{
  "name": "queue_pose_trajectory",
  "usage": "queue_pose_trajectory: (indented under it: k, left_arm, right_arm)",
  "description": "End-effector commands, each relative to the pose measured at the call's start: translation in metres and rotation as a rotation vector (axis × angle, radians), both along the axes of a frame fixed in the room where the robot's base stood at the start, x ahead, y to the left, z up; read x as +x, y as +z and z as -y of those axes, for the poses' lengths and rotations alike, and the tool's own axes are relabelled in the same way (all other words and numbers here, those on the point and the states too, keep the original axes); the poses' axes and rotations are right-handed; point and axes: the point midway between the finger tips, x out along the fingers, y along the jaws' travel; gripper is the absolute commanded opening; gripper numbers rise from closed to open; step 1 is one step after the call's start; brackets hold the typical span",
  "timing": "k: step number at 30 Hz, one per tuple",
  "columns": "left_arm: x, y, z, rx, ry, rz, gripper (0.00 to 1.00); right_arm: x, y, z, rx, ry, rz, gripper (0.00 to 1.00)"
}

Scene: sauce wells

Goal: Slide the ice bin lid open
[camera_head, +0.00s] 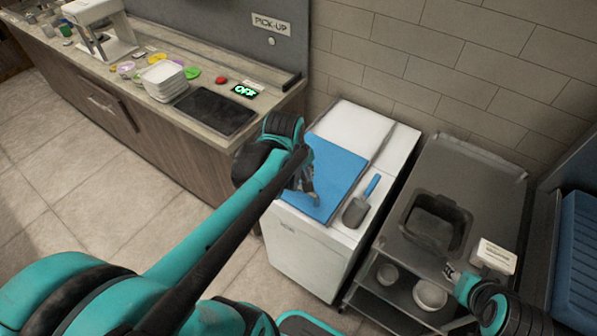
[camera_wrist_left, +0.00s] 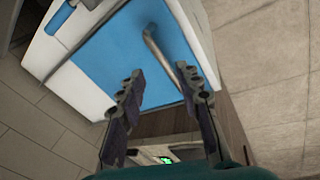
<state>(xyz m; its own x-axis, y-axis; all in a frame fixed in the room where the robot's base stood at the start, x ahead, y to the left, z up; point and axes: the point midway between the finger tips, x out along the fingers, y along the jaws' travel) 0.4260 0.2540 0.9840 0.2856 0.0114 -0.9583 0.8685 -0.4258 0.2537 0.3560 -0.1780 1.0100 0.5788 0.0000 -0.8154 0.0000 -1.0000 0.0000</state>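The white ice bin (camera_head: 311,248) stands right of the counter with a flat blue lid (camera_head: 343,160) on its top. The lid also shows in the left wrist view (camera_wrist_left: 115,60), with a bent grey metal handle (camera_wrist_left: 158,48). My left gripper (camera_head: 308,184) is over the lid's left part at the handle, partly hiding it. In the left wrist view its two fingers (camera_wrist_left: 162,82) are spread, with the handle's end close to the right finger; I cannot tell if they touch. My right gripper (camera_head: 452,272) is by the steel stand, its fingers too small to read.
A scoop with a blue handle (camera_head: 369,187) lies on the bin top, right of the lid. A steel stand (camera_head: 480,185) with a dark well (camera_head: 436,222) and bowls (camera_head: 430,294) below is at the right. A tiled wall is behind.

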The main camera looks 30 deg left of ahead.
Motion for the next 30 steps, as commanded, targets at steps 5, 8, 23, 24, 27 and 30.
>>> queue_pose_trajectory:
  k: [5, 8, 23, 24, 27, 30]
  left_arm:
    - [0.016, 0.000, -0.025, -0.089, 0.270, -0.076, 0.34]
    - [0.019, -0.005, -0.030, -0.108, 0.335, -0.094, 0.34]
    - [0.032, -0.075, -0.029, -0.113, 0.349, -0.097, 0.34]
    - [0.033, -0.078, -0.029, -0.113, 0.348, -0.097, 0.34]
    - [0.034, -0.081, -0.029, -0.113, 0.348, -0.097, 0.34]
    - [0.034, -0.081, -0.029, -0.113, 0.348, -0.097, 0.34]
  right_arm:
    - [0.000, 0.019, 0.000, 0.000, 0.000, 0.000, 0.40]
    - [0.000, 0.019, 0.000, 0.000, 0.000, 0.000, 0.40]
    - [0.000, -0.013, 0.000, 0.000, 0.000, 0.000, 0.40]
    - [0.000, -0.014, 0.000, 0.000, 0.000, 0.000, 0.40]
    - [0.000, -0.015, 0.000, 0.000, 0.000, 0.000, 0.40]
    - [0.000, -0.014, 0.000, 0.000, 0.000, 0.000, 0.40]
